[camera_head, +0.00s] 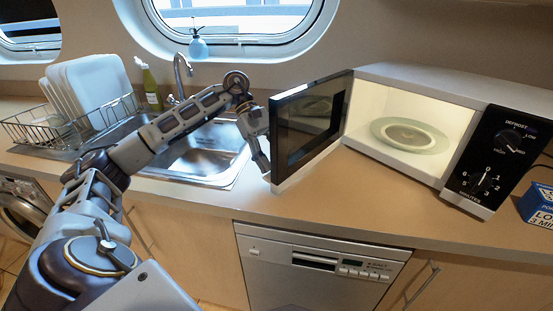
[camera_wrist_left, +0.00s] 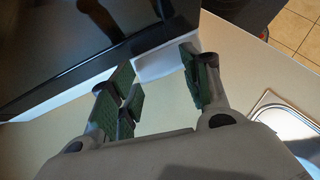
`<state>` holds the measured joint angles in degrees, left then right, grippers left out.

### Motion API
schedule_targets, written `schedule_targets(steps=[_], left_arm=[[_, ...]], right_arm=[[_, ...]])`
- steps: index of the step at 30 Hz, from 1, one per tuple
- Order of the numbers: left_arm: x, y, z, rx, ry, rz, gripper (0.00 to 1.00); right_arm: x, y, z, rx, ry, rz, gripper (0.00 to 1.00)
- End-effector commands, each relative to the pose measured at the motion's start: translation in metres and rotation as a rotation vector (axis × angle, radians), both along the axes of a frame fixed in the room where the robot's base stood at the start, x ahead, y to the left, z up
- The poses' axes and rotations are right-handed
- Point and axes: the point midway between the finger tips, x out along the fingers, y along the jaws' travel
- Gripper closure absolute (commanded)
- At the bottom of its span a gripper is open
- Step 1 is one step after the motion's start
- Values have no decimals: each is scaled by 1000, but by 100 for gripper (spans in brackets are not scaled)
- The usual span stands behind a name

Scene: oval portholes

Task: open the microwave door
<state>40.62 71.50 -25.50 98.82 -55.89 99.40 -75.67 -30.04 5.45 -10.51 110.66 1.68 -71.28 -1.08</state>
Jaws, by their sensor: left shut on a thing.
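The microwave (camera_head: 440,95) stands on the counter at the right with its lit inside and glass turntable (camera_head: 410,135) showing. Its dark-glass door (camera_head: 308,125) is swung wide open to the left. My left gripper (camera_head: 263,162) is at the door's free edge, left of it. In the left wrist view, the green-padded fingers (camera_wrist_left: 158,88) are on either side of a white piece (camera_wrist_left: 160,62) at the edge of the dark door (camera_wrist_left: 90,45), and the gripper is shut on it. The exact contact is partly hidden. My right gripper is not in view.
A dish rack (camera_head: 75,125) with plates stands further left. A blue box (camera_head: 540,205) is at the right edge. The counter in front of the microwave (camera_head: 370,205) is clear.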

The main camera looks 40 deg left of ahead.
Motion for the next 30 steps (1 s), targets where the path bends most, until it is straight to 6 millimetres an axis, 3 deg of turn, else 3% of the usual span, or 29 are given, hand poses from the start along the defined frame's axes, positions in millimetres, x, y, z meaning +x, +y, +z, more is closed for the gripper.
schedule_targets(steps=[1, 12, 13, 24, 30], left_arm=[[-10, 2, -9, 19, 37, -25, 95], [-10, 3, -9, 20, 37, -26, 96], [-10, 3, -9, 20, 37, -26, 49], [-8, 3, -5, 15, 27, -22, 2], [-7, 2, -4, 14, 24, -20, 2]], right_arm=[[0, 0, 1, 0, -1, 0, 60], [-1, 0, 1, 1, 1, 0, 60], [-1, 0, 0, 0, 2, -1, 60], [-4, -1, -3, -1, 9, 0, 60], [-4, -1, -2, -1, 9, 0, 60]])
